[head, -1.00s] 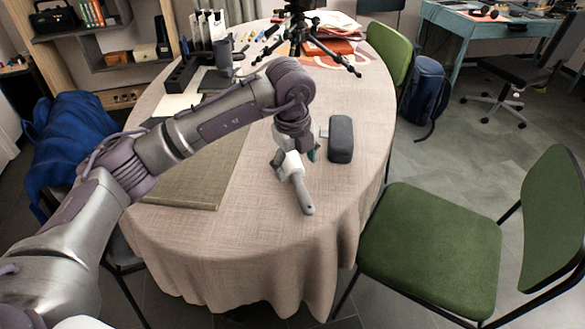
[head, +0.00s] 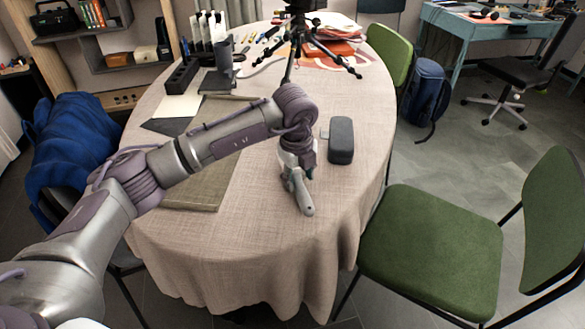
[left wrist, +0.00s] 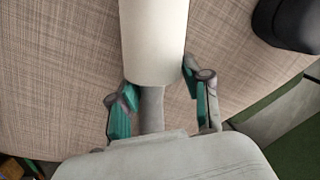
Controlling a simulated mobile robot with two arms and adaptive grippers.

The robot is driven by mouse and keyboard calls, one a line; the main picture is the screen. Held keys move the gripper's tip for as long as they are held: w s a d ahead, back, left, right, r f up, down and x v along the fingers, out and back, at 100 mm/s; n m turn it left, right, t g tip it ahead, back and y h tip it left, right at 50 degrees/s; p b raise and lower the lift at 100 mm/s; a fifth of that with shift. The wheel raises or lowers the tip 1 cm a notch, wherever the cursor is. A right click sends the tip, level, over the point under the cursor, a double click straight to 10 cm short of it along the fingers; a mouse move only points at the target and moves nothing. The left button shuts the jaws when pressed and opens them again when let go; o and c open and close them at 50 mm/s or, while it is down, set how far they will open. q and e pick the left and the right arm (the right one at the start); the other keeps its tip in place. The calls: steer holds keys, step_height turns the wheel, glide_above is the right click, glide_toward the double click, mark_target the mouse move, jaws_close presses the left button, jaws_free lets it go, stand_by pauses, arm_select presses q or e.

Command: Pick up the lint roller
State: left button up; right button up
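The lint roller (head: 303,197) lies on the round cloth-covered table (head: 260,245), its grey handle pointing to the front in the head view. My left gripper (head: 296,176) is right over it and hides part of it. In the left wrist view, the roller's white cylinder (left wrist: 154,40) is at the top, and its grey handle (left wrist: 152,108) runs down between my two teal-padded fingers. The left gripper (left wrist: 162,108) is open, with gaps between the pads and the handle. The handle's lower end is hidden behind the gripper body. My right gripper is not in view.
A dark grey case (head: 341,140) lies just right of the roller. A tripod (head: 297,40) stands at the back of the table. A brownish mat (head: 205,185) lies under my forearm. A green chair (head: 430,250) is at the right. The table's front is clear.

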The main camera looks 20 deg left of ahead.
mark_target(301, 176)
arm_select(q)
steer(key=c, duration=0.7)
steer(key=shift+o, duration=0.2)
steer(key=shift+r, duration=0.5)
steer(key=r, duration=0.3)
steer(key=shift+d+r, duration=0.25)
steer(key=shift+r, duration=0.1)
steer(key=d+r, duration=0.2)
steer(key=d, duration=0.1)
steer(key=d+r, duration=0.2)
steer(key=d, duration=0.2)
steer(key=d+r, duration=0.2)
steer(key=d, duration=0.2)
steer(key=shift+s+d+r, duration=0.1)
steer(key=shift+s+r, duration=0.1)
steer(key=shift+s, duration=0.2)
